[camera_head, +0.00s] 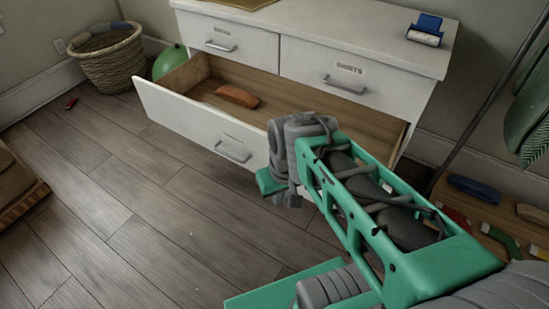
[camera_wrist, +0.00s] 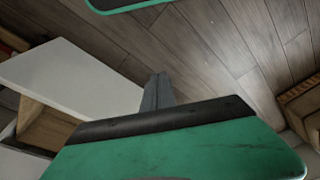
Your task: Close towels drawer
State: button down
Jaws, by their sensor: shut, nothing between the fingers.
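The open lower drawer (camera_head: 200,122) of a white dresser (camera_head: 350,35) is pulled far out. Its white front has a metal handle (camera_head: 233,150) and a label too small to read. An orange-brown object (camera_head: 237,96) lies inside. My arm reaches across the drawer's right part and hides the right end of its front. In the wrist view my gripper (camera_wrist: 158,82) is shut and empty, its grey fingers together. The white drawer front (camera_wrist: 75,75) and wooden drawer side (camera_wrist: 48,128) are left of the fingers. I cannot tell whether they touch the front.
Two upper drawers (camera_head: 228,38) are shut. A wicker basket (camera_head: 108,58) and a green ball (camera_head: 170,61) stand left of the dresser. A blue object (camera_head: 425,29) sits on top. A wooden board with coloured pieces (camera_head: 474,190) is at right. The floor in front is clear.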

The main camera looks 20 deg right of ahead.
aim_at(173, 101)
jog(key=k, duration=0.2)
jog(key=u, duration=1.55)
jog(key=i, duration=1.35)
jog(key=z, duration=2.15)
